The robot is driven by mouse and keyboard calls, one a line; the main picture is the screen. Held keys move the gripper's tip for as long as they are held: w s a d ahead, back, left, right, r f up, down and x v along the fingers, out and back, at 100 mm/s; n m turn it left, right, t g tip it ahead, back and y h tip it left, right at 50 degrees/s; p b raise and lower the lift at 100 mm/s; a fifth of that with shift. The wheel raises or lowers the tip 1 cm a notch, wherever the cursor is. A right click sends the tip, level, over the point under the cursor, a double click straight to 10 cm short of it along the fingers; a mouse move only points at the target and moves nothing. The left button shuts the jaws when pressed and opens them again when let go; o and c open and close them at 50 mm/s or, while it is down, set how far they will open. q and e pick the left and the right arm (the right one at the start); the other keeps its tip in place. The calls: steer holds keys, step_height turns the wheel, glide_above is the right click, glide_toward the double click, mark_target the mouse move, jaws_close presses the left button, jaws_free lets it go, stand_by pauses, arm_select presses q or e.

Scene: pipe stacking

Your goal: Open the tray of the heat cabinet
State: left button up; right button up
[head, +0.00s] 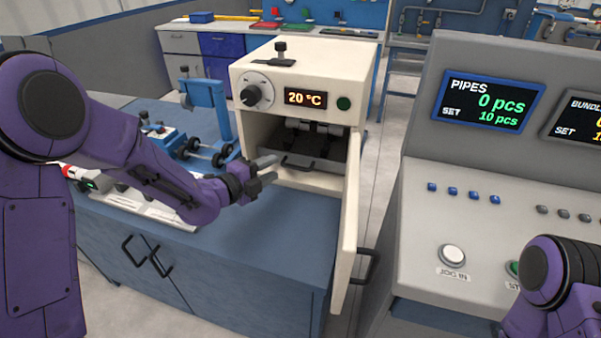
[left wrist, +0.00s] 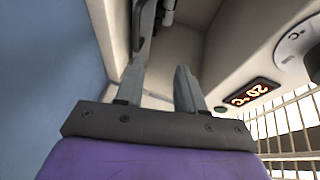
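The heat cabinet (head: 305,75) is white, with a 20 °C display, and stands on the blue bench. Its door (head: 347,225) is swung open at the right. The tray (head: 318,158) is inside the cabinet, with a dark handle (head: 297,165) at its front. My left gripper (head: 269,171) is at the cabinet opening, just left of the handle. In the left wrist view its two fingers (left wrist: 158,85) are apart, with nothing between them, and a dark bar (left wrist: 143,25) shows beyond the tips. My right gripper is out of view; only part of that arm shows at lower right.
A control console (head: 500,190) with a PIPES screen stands at the right. A blue device with rollers (head: 205,125) is on the bench (head: 270,235) left of the cabinet. The bench top in front of the cabinet is clear. The open door bounds it on the right.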

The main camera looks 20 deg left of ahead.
arm_select(q)
steer(key=b, duration=0.3)
glide_toward(297, 169)
steer(key=shift+w+f, duration=0.1)
steer(key=shift+w, duration=0.1)
steer(key=shift+w+d, duration=0.2)
steer(key=shift+w, duration=0.1)
steer(key=p+x, duration=0.1)
steer(key=x, duration=0.8)
steer(key=shift+w+d+f, duration=0.1)
steer(key=shift+w, duration=0.15)
jaws_close()
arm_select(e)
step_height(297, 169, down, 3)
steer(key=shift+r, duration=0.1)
